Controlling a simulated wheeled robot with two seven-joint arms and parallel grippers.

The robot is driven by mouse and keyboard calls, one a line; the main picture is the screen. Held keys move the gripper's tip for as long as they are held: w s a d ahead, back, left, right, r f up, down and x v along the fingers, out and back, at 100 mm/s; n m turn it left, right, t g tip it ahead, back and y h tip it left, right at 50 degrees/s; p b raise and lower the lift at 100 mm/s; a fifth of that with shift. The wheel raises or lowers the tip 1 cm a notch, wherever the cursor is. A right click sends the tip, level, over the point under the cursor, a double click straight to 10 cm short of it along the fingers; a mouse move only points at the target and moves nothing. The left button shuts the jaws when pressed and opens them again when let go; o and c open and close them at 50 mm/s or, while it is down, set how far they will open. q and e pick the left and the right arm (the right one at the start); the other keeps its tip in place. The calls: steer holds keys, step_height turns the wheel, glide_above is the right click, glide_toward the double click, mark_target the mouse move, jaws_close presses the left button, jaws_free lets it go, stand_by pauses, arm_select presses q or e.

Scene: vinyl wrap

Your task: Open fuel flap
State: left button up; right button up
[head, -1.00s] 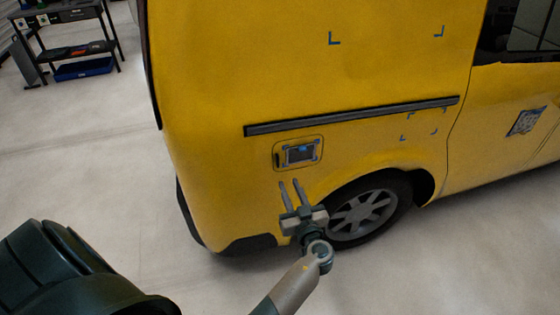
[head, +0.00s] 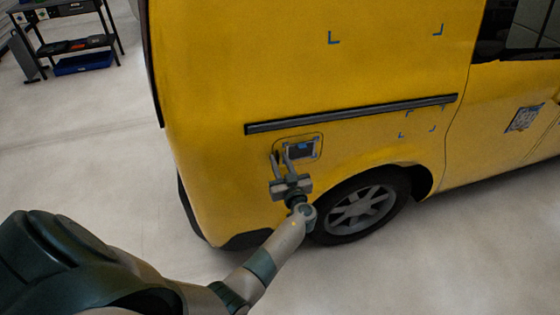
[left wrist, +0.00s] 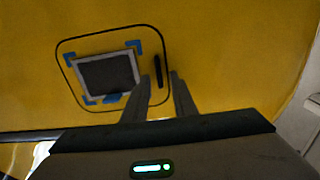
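The fuel flap (head: 312,137) is a rounded rectangle on the yellow van's side, below a dark rail. It looks closed, flush with the panel. A dark screen-like square with blue corner marks sits on it, and it also shows in the left wrist view (left wrist: 108,73). A narrow black slot or handle (left wrist: 157,71) lies near one edge of the flap. My left gripper (head: 280,152) is at the flap's left part. In the left wrist view its fingers (left wrist: 159,76) are parted, with the black handle between the tips; contact cannot be told. My right gripper is not in view.
The yellow van (head: 230,60) fills the middle and right, with its rear wheel (head: 362,208) just right of my left arm. A dark rail (head: 350,114) runs above the flap. A shelf rack (head: 75,30) stands far left; the floor between is clear.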

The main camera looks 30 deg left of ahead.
arm_select(q)
jaws_close()
stand_by(1.4)
